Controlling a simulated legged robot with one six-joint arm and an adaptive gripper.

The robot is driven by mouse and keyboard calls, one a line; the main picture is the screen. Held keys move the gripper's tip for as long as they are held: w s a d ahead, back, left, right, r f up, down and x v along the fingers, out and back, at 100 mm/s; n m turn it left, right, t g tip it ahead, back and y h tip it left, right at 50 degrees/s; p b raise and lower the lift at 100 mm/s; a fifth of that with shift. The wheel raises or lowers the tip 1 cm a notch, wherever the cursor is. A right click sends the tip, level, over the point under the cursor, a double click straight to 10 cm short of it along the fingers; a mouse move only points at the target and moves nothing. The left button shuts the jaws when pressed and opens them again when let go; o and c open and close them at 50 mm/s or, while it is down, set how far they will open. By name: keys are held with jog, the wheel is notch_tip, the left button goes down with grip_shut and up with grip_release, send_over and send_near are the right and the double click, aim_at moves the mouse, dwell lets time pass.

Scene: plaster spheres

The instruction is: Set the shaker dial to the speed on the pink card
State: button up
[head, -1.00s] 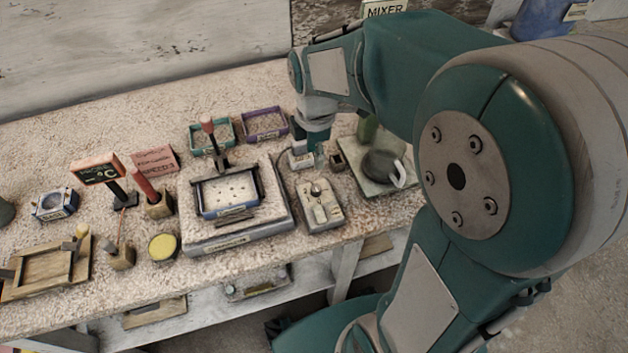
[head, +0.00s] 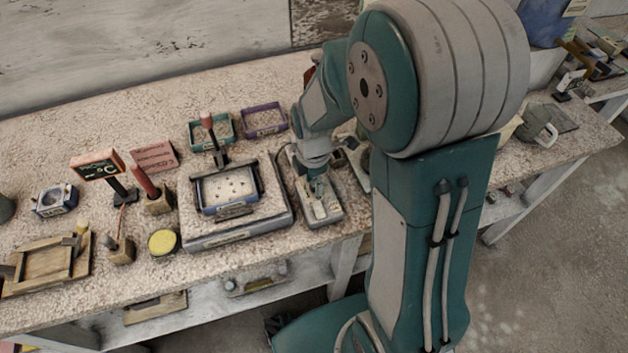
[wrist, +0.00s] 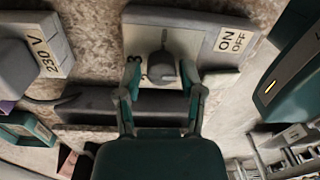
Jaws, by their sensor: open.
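The pink card (head: 154,157) stands at the back of the bench in the head view, its lettering too small to read surely. The shaker (head: 238,235) carries a blue-framed tray. Its control box (head: 325,212) lies just to its right, partly hidden by my gripper (head: 317,186). In the wrist view the dial (wrist: 161,68) is a dark grey knob on a pale panel with a short line above it and partly covered numerals at its left. My gripper (wrist: 162,80) is open, with one finger on each side of the dial. I cannot tell whether the fingers touch it.
An ON/OFF label (wrist: 232,40) sits right of the dial, and a 230 V block (wrist: 22,62) is at the left. A green tray (head: 212,133) and a purple tray (head: 263,121) stand behind the shaker. A red-handled tool (head: 150,190) stands left of it.

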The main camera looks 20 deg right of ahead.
grip_shut()
